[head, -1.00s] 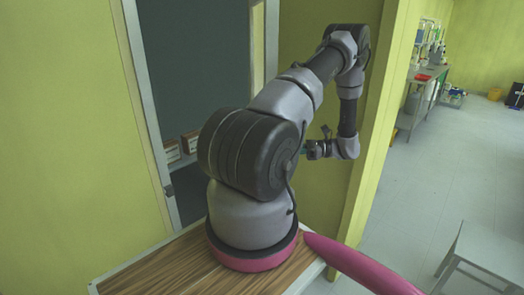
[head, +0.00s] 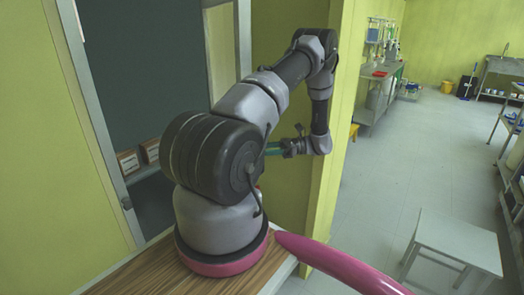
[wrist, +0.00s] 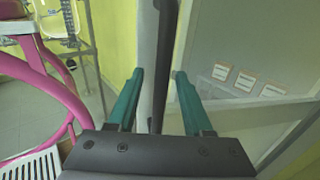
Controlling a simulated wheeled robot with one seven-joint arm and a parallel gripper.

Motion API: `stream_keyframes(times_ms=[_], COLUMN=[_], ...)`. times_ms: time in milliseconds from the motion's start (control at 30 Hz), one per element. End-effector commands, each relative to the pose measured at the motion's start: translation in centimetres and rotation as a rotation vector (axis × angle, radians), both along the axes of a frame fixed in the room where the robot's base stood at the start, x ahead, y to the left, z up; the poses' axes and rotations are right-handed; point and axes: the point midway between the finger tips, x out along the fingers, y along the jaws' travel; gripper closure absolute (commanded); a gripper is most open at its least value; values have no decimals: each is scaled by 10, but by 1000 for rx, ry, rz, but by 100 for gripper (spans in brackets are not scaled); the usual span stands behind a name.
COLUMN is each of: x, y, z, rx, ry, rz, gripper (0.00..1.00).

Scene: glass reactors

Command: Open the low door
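I cannot tell whether this is the low door. In the wrist view a pale see-through panel (wrist: 225,45) is on the right, beside a grey upright edge (wrist: 150,60). My gripper (wrist: 158,74) is open, its two teal fingers spread either side of that upright in the picture. I cannot tell whether they touch it. In the head view the fingers show partly beside my arm.
Labelled boxes (wrist: 245,80) sit behind the pale panel; similar boxes (head: 129,162) show behind the dark panel. A yellow-green wall edge (head: 335,150) stands right of my arm. A white table (head: 450,240) is at lower right. Clear grey floor (head: 420,150) lies between it and the far benches.

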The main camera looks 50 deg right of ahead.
Motion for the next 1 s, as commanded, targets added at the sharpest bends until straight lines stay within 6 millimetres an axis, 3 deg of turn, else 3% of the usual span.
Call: stream_keyframes(times_ms=[367,800,1000], x=[1,0,0], y=[-1,-1,0], z=[8,86,99], rx=[-2,-2,0], ry=[-2,-2,0], rz=[0,-1,0], gripper=[50,50,50])
